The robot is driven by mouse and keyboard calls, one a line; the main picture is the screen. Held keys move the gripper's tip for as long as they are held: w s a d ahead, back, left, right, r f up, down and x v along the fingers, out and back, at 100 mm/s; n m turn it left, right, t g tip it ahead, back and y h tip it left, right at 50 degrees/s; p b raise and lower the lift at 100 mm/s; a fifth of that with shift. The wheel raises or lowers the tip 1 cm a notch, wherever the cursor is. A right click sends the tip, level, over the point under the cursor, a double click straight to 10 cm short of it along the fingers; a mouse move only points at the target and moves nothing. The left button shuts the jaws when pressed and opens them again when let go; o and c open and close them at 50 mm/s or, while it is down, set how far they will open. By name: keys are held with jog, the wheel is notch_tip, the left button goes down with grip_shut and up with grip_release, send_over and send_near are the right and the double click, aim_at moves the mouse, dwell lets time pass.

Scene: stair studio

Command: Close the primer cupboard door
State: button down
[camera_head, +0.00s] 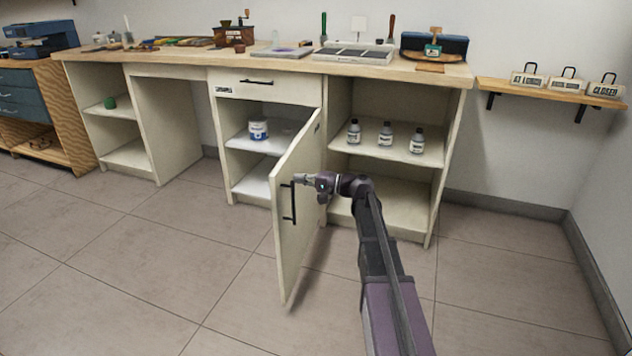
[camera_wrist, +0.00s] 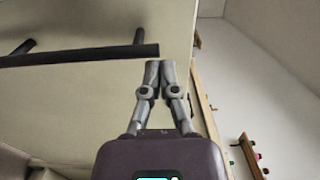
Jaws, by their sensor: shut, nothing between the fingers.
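The primer cupboard door (camera_head: 292,223) is a cream panel hinged on the right of its cupboard, standing wide open toward the room. Its black bar handle (camera_head: 289,202) is on the outer face; door and handle also show in the wrist view, the door (camera_wrist: 90,85) filling the left and the handle (camera_wrist: 80,55) running across it. My gripper (camera_head: 303,178) is shut and empty, at the door beside the handle's upper end. In the wrist view my gripper's fingertips (camera_wrist: 160,65) lie close to the handle bar; I cannot tell whether they touch the door.
A white and blue tin (camera_head: 258,129) stands on the shelf inside the open cupboard. Several small bottles (camera_head: 386,133) stand in the open bay to the right. The worktop (camera_head: 400,72) holds tools and trays. The tiled floor (camera_head: 130,265) in front is clear.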

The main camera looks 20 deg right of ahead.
aim_at(282, 176)
jog(key=shift+x, duration=1.7)
